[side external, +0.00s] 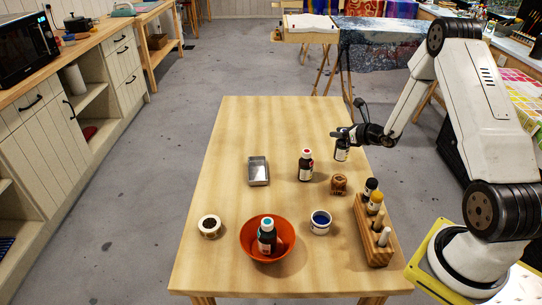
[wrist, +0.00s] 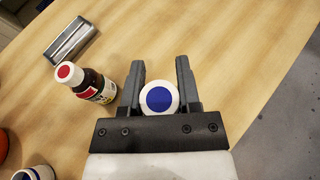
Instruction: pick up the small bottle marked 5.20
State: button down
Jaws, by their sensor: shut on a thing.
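My gripper (side external: 343,132) is shut on a small dark bottle (side external: 342,153) with a pale label, near the far right of the table. In the wrist view, its white cap with a blue disc (wrist: 159,98) sits between the two fingers of my gripper (wrist: 161,75). The bottle hangs upright; I cannot tell whether its base touches the table. A red-capped dark bottle (side external: 306,167) stands to its left, apart from it. A teal-capped bottle (side external: 267,240) stands in the orange bowl (side external: 248,246). No label marking is readable.
A metal tin (side external: 258,171) lies left of the red-capped bottle. A wooden block (side external: 339,184), a white cup of blue (side external: 320,222) and a wooden rack (side external: 366,235) with several bottles and sticks stand nearer. A spool (side external: 209,226) is at left. The table's far part is clear.

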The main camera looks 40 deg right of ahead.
aim_at(344, 144)
jog(key=s+r, duration=0.1)
jog(key=s+a+r, duration=0.1)
jog(key=r, duration=0.1)
jog(key=s+r, duration=0.1)
jog(key=shift+s+a+r, duration=0.2)
jog(key=shift+a+r, duration=0.1)
jog(key=s+a+r, duration=0.4)
jog(key=s, duration=0.4)
jog(key=shift+s+r, duration=0.15)
jog(key=shift+a, duration=0.1)
